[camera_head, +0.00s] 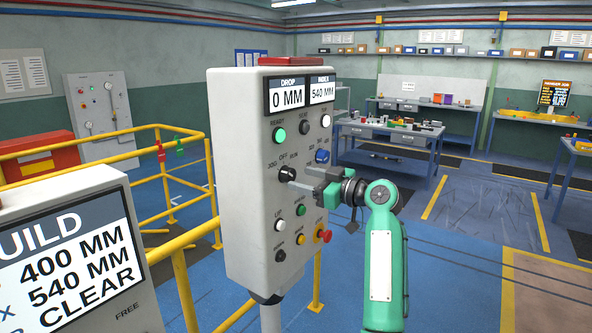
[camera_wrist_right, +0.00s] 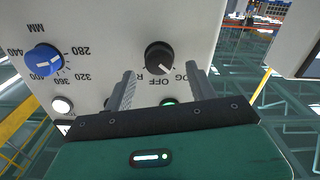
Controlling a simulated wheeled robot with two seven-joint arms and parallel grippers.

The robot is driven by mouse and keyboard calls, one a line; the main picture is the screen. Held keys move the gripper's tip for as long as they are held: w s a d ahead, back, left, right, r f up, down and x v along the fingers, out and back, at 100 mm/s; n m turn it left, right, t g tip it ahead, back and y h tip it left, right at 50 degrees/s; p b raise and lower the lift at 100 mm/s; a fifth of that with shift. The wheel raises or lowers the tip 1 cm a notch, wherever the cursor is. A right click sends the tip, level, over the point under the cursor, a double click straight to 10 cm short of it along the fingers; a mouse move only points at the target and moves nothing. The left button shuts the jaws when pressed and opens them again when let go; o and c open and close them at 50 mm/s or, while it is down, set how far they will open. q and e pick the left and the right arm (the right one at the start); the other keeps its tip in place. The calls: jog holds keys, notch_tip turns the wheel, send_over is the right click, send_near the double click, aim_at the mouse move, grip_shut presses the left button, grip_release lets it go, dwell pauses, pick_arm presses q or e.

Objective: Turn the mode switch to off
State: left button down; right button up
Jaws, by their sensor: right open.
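The mode switch (camera_head: 287,174) is a round black knob on the front of the grey control pedestal (camera_head: 236,200), with JOG, OFF and RUN above it. In the right wrist view the mode switch (camera_wrist_right: 159,57) appears upside down. Its white mark leans from OFF toward the JOG side. My right gripper (camera_head: 304,182) is in front of the panel at the knob. In the right wrist view its two fingers (camera_wrist_right: 163,84) are apart, with the knob between and just beyond their tips; contact is not visible. My left gripper is not in view.
A blue dial (camera_head: 322,157) sits to the right of the switch. A red button (camera_head: 323,237) juts out lower down, below my gripper. A sign box (camera_head: 75,265) and yellow railings (camera_head: 180,270) stand at the left. Workbenches (camera_head: 385,133) are far behind.

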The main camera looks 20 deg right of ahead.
aim_at(293, 176)
jog(key=shift+p+x, duration=0.4)
jog(key=shift+x, duration=1.25)
jog(key=c, duration=1)
